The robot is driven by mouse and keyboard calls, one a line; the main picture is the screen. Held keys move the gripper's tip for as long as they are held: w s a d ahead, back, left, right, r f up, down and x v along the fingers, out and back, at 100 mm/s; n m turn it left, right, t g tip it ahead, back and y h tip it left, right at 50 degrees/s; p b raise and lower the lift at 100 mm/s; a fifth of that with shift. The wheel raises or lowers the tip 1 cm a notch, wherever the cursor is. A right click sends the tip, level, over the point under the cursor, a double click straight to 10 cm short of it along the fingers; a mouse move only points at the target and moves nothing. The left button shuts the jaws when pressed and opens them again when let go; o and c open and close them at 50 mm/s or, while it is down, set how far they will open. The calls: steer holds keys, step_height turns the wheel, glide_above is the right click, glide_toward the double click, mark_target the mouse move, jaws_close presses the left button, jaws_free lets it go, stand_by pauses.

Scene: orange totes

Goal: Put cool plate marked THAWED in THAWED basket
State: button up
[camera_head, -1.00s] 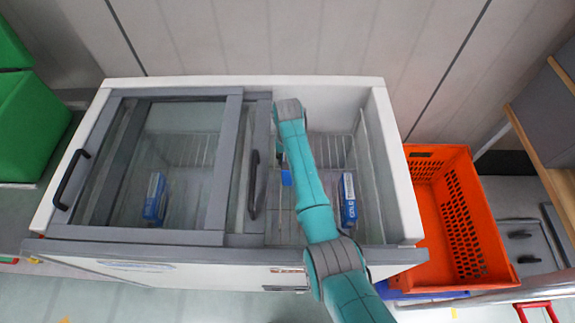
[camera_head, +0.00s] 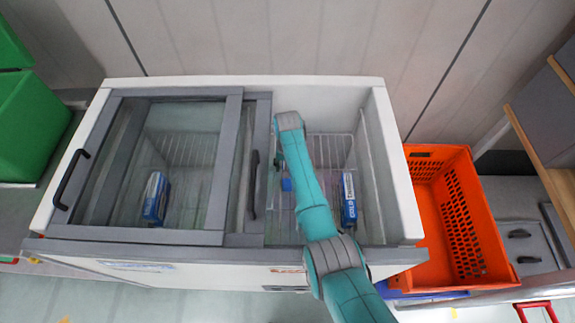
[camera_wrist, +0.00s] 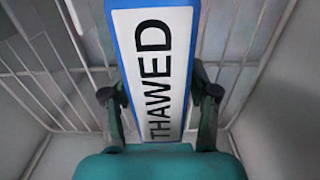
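A blue-edged plate with a white face lettered THAWED (camera_wrist: 158,60) fills the middle of the wrist view, its lettering running lengthwise. My gripper (camera_wrist: 160,93) has one finger beside each long edge of it. The fingers look very close to the edges; whether they press on it is unclear, and the fingertips are partly hidden. In the head view my arm reaches into the open right half of the white chest freezer (camera_head: 405,205). A small blue patch (camera_head: 286,184) shows left of my arm, likely part of this plate. No basket label is readable.
Another blue and white plate (camera_head: 349,200) is in the freezer right of my arm; one more (camera_head: 155,198) lies under the sliding glass lid at left. Wire racks line the freezer. An empty orange tote (camera_head: 455,220) stands right of the freezer, above a blue one (camera_head: 430,294).

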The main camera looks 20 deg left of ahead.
step_height(320, 180, up, 12)
steer(key=shift+r, duration=0.15)
stand_by(0.7)
stand_by(0.4)
